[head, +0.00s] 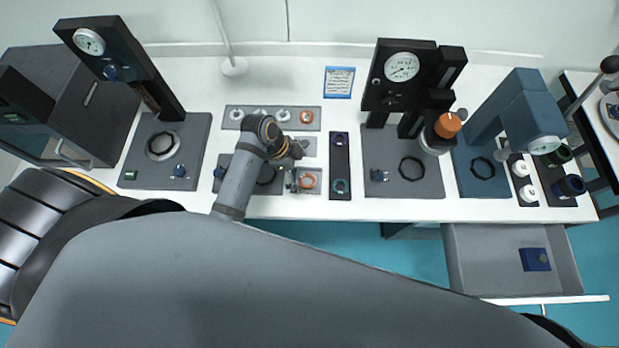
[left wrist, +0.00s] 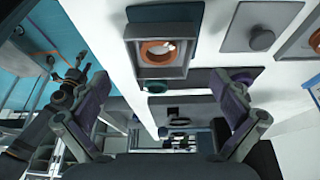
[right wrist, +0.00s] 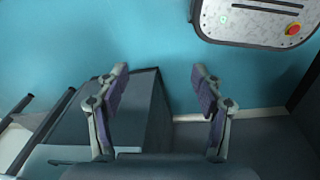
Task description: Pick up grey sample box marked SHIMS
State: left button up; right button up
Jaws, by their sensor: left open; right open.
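No marking SHIMS can be read in any view. A small grey open box (head: 316,190) with an orange ring inside sits near the table's front edge in the head view. It also shows at the top of the left wrist view (left wrist: 187,55); I cannot tell whether it is the SHIMS box. My left gripper (head: 295,168) is beside and partly over it, open, with nothing between its fingers (left wrist: 168,88). My right gripper (right wrist: 161,75) is open and empty, above the floor and a dark grey cabinet-like block; it is not visible in the head view.
Gauge stands (head: 129,57) (head: 400,90) and a blue press (head: 520,100) rise from the white table (head: 265,75). A black strip (head: 339,165) with rings lies right of the left gripper. An open drawer (head: 485,272) at front right holds a blue box (head: 535,259).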

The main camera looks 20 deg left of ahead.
aim_at(309, 180)
pick_arm(q)
jog(key=shift+p+x, duration=0.55)
jog(key=shift+x, duration=1.65)
jog(key=c, duration=1.4)
pick_arm(e)
jog(key=shift+s+a+r, duration=0.2)
jog(key=shift+s+r, duration=0.5)
jog(key=shift+r, duration=0.05)
pick_arm(q)
jog(key=shift+r, duration=0.1)
